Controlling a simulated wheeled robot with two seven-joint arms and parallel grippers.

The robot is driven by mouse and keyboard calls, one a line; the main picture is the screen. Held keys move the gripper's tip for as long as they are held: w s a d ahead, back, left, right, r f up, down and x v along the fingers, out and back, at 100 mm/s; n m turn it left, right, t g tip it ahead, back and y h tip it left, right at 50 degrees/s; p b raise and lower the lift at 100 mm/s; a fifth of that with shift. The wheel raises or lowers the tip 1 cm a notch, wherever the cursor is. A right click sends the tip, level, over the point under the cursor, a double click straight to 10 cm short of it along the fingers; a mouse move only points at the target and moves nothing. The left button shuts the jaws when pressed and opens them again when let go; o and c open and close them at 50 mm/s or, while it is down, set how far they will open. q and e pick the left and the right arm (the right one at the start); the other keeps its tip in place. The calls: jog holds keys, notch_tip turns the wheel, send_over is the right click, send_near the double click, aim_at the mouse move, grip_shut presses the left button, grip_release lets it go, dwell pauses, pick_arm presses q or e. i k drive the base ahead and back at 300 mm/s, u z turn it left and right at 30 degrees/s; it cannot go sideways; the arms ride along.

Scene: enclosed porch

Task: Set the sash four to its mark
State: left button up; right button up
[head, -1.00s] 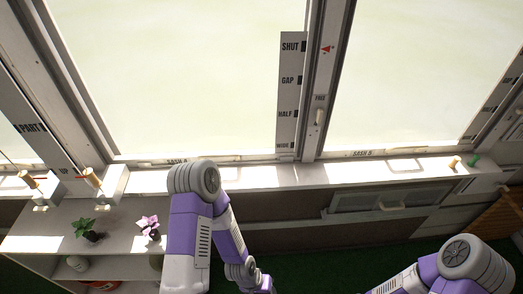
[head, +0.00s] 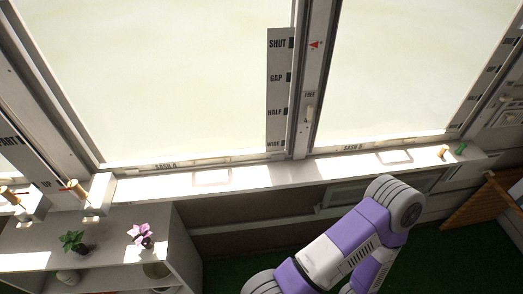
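A large window sash labelled what looks like SASH 4 (head: 166,166) fills the left-centre of the head view; its pale glass (head: 180,80) stands above the sill. An upright scale strip (head: 280,92) at its right edge reads SHUT, GAP, HALF and WIDE from top to bottom. A red triangle (head: 315,44) sits on the frame post right of the strip, about level with SHUT. Below it is a FREE label (head: 310,94) with a small pale latch (head: 308,114). A pale looped pull (head: 211,177) shows at the sill below the sash. Neither of my grippers is in view.
A second sash (head: 420,65) stands to the right. A shelf (head: 105,220) holds two small plants. My purple arm covers the lower right.

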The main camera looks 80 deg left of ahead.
aim_at(283, 48)
jog(key=z, duration=0.15)
jog(key=k, duration=0.55)
jog(key=u, duration=2.1)
